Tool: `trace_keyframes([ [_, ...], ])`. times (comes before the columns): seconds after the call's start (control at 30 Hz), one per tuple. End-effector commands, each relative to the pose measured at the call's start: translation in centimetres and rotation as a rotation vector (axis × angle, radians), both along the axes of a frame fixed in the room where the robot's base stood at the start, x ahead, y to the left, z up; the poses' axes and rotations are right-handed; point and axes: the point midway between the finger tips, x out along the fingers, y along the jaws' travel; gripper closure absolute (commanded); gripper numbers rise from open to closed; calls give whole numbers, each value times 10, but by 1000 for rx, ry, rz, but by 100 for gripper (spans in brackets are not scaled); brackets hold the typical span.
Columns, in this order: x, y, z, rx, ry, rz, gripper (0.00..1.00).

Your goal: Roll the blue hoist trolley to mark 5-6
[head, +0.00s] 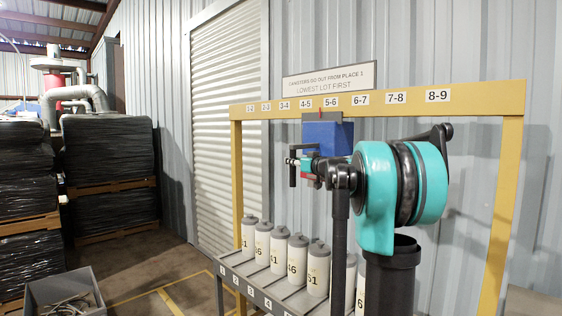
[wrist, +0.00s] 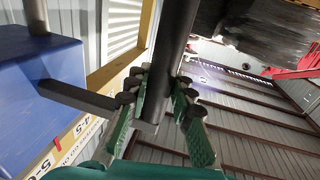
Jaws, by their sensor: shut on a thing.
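The blue hoist trolley (head: 328,137) hangs from the yellow overhead rail (head: 460,96) by a grey bracket. In the head view it is below the 5-6 label (head: 331,101); the angle leaves exact alignment unclear. The trolley also shows at the left of the wrist view (wrist: 40,85), near the 5-6 (wrist: 40,166) and 4-5 labels. A grey arm runs from it to a dark upright handle (wrist: 176,40). My gripper (wrist: 158,100) is shut around this handle. In the head view my gripper (head: 300,165) is small and partly hidden by my arm.
Several white numbered canisters (head: 318,270) stand on a rack with numbered places below the rail. A sign (head: 330,78) is above the rail. A grey bin (head: 62,290) and black-wrapped pallets (head: 110,150) are at the left. Floor between them and the rack is open.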

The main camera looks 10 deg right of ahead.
Motion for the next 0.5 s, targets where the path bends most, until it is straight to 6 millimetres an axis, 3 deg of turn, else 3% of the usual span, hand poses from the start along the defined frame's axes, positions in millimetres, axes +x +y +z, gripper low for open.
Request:
trace_keyframes([
  [0.03,-11,-11,0,-1,0,-7,100],
  [0.2,-34,-26,0,0,0,-3,100],
  [0.5,-37,-28,1,1,0,-2,100],
])
